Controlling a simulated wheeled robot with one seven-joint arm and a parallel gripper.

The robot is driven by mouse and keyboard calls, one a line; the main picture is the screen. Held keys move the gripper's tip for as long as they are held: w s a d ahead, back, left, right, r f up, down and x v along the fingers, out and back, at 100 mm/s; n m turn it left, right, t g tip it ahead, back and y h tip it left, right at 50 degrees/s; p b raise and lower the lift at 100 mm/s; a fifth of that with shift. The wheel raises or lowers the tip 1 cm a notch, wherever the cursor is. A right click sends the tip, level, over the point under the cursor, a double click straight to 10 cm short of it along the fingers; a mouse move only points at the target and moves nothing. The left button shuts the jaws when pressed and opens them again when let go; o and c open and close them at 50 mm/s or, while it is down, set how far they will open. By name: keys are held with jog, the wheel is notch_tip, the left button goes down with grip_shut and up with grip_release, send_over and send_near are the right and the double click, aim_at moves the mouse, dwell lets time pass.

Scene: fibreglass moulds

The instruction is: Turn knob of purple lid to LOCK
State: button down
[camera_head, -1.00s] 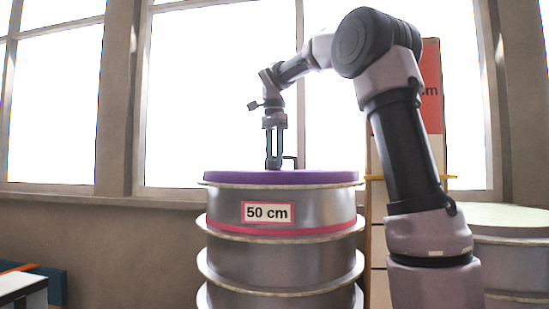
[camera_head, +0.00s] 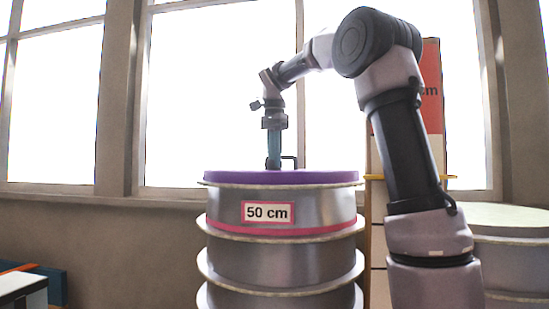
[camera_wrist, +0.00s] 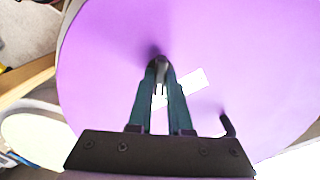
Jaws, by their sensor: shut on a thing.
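The purple lid (camera_head: 325,177) lies on top of a grey ringed mould with a "50 cm" label, and it fills most of the wrist view (camera_wrist: 105,60). My gripper (camera_head: 274,165) points straight down at the middle of the lid. Its teal fingers are shut on a small dark knob (camera_wrist: 161,64), which the fingertips mostly hide. A white patch (camera_wrist: 193,84) lies on the lid beside the knob, partly behind the fingers; no lettering on it is readable. I cannot tell the knob's setting.
A dark bent handle (camera_head: 291,158) rises from the lid right of my fingers, close by; it also shows in the wrist view (camera_wrist: 228,124). Another mould with a pale top (camera_head: 510,218) stands at the right. Windows are behind.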

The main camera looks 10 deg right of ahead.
jog(key=n, duration=1.4)
jog(key=shift+n, duration=0.4)
dwell(0.4)
jog(key=c, duration=0.8)
grip_release()
jog(key=shift+c, duration=0.2)
notch_tip(320, 180, up, 11)
